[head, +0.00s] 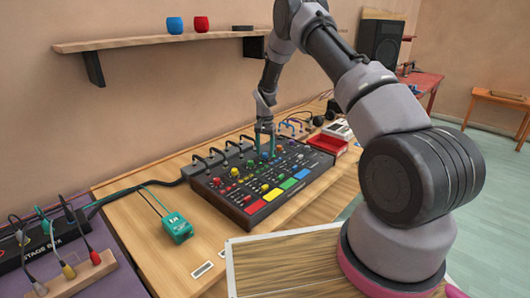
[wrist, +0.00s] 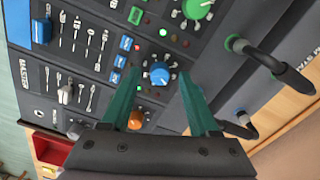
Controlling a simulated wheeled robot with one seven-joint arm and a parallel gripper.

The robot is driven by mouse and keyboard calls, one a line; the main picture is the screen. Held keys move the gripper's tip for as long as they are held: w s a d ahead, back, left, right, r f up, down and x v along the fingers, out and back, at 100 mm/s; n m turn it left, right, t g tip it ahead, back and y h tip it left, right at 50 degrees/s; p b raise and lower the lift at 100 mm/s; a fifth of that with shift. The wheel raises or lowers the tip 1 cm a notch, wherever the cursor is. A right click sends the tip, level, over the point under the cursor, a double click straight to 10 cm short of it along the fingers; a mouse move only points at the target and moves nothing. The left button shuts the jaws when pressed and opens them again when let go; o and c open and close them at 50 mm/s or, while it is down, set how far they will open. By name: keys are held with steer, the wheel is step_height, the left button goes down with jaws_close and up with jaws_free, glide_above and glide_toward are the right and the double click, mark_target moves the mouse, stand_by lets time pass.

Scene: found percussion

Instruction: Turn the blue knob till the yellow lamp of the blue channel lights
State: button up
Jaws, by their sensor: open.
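The blue knob (wrist: 159,73) sits on the dark mixing console (head: 246,213), with a ring of light marks around it. In the head view the knob (head: 264,156) is small, below my fingertips. My gripper (wrist: 160,80) is open, its two teal fingers on either side of the blue knob in the wrist view. In the head view my gripper (head: 265,143) points down over the far part of the console. I cannot tell whether the fingers touch the knob. Small red and green lamps glow near the knob; I cannot make out a lit yellow one.
A green knob (wrist: 197,8) and an orange knob (wrist: 137,120) stand near the blue one. Cables with plugs (wrist: 238,43) rise along the console's edge. A teal box (head: 176,228), a stage box (head: 40,244) and a red tray (head: 328,144) lie around it.

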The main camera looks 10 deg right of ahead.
steer(key=shift+f, duration=0.3)
jaws_close()
steer(key=shift+m, duration=2.8)
